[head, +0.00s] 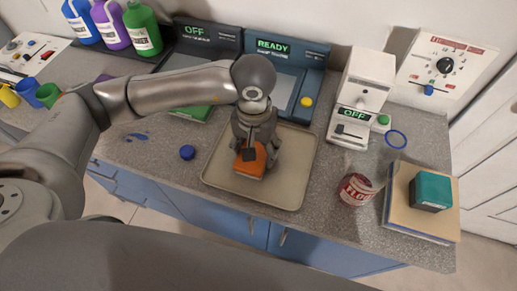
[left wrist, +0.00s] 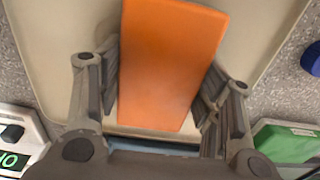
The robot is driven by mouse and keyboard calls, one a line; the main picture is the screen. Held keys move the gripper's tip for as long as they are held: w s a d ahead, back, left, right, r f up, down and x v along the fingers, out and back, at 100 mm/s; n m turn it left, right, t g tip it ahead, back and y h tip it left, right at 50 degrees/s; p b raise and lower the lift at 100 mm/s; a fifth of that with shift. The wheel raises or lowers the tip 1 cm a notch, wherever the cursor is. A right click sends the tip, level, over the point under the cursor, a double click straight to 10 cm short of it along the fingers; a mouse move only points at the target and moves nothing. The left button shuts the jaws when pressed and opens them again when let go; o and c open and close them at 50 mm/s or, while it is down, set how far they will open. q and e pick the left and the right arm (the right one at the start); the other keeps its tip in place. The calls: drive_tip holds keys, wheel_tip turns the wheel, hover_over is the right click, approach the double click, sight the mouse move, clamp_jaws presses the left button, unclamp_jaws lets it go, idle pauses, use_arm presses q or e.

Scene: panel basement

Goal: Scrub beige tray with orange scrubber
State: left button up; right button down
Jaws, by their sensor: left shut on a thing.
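The beige tray (head: 222,182) lies flat on the grey speckled counter, and its surface also fills much of the left wrist view (left wrist: 50,55). The orange scrubber (head: 250,166) is at the tray's left-middle part. My left gripper (head: 252,153) reaches down over the tray and is shut on the scrubber, with a finger on each side of it in the left wrist view. The orange block (left wrist: 168,65) shows large there between the fingers. Whether the scrubber's underside touches the tray cannot be told. My right gripper is not in view.
A blue cap (head: 187,152) lies left of the tray. A red-and-white can (head: 356,189) stands to its right, near a teal box (head: 430,191) on a board. Behind are devices, including the READY machine (head: 283,75) and a white OFF machine (head: 359,100). Bottles (head: 142,28) stand at back left.

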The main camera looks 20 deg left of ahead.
use_arm(q)
drive_tip(key=shift+a+f, duration=0.1)
drive_tip(key=shift+f, duration=0.05)
drive_tip(key=shift+r+p, duration=0.7)
drive_tip(key=shift+r, duration=2.35)
drive_tip(key=shift+r, duration=0.1)
drive_tip(key=shift+r, duration=1.4)
